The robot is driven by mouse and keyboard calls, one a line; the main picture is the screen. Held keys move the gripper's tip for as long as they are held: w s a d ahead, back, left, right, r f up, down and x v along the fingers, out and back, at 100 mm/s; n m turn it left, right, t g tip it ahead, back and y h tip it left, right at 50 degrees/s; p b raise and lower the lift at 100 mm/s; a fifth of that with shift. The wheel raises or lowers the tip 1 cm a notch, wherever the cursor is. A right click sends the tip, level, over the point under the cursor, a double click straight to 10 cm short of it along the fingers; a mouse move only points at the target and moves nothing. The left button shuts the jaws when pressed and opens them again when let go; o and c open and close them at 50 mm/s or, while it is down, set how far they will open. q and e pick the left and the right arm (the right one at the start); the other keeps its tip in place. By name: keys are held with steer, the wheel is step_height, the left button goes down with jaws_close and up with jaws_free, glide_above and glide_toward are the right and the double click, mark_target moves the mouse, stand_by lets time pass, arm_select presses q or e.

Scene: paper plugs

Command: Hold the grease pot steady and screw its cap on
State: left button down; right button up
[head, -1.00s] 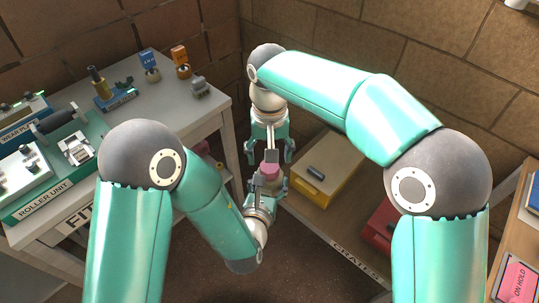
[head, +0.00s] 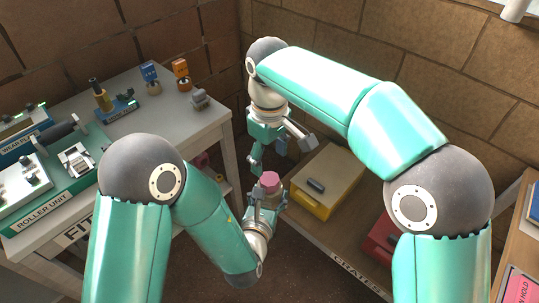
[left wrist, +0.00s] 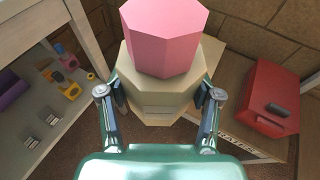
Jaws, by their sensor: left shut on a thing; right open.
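The grease pot (left wrist: 153,108) is a beige faceted pot, seen large in the left wrist view. Its pink faceted cap (left wrist: 165,35) sits on top; I cannot tell how tightly it is threaded. In the head view the cap (head: 269,181) shows above my left gripper (head: 268,200), which is shut on the pot and holds it upright in the air. The left fingers (left wrist: 160,118) grip the pot's sides in the left wrist view. My right gripper (head: 282,155) is open and empty just above the cap, fingers spread wide and apart from it.
A white table (head: 205,123) with a roller unit (head: 50,180) and small fittings stands at left. Right of the grippers, a low shelf (head: 318,238) carries a yellow crate (head: 313,203) and a red crate (head: 382,235). Brick walls close the back.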

mark_target(270, 178)
steer(key=shift+f, duration=4.05)
steer(key=shift+c, duration=0.2)
steer(key=c, duration=1.2)
steer(key=o, duration=1.4)
steer(key=shift+r, duration=0.15)
step_height(270, 178, up, 12)
steer(key=shift+f, duration=0.2)
